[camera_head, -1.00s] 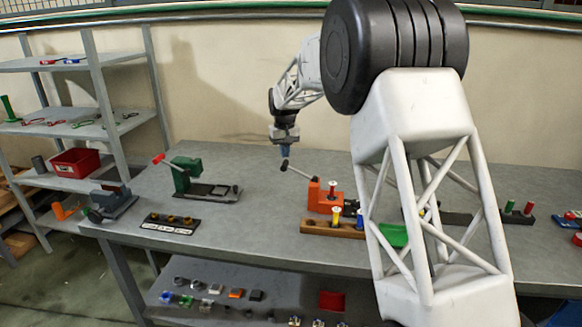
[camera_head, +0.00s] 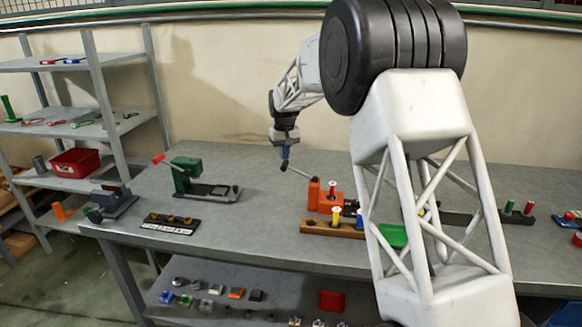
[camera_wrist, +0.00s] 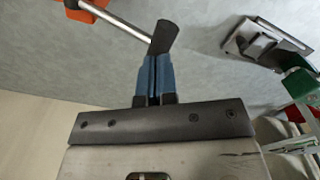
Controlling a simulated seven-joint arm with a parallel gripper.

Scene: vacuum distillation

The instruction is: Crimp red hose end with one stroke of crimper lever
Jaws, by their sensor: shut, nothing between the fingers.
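The orange bench device (camera_head: 326,196) has a metal lever (camera_head: 299,173) that ends in a black knob (camera_head: 284,167) and points to the left. I take it to be the crimper. My gripper (camera_head: 285,154) is shut and empty, pointing down right at the knob. In the wrist view, the shut blue fingertips (camera_wrist: 154,72) are at the black grip (camera_wrist: 163,38), which lies just beyond them, touching or nearly so. The lever rod (camera_wrist: 118,20) runs up left to the orange body (camera_wrist: 72,8). I cannot pick out the red hose end.
A green press (camera_head: 187,175) with a red-tipped handle stands left of the lever. A wooden block (camera_head: 318,227) with coloured pegs sits before the orange device. My arm hides part of the bench to the right. The bench between press and orange device is clear.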

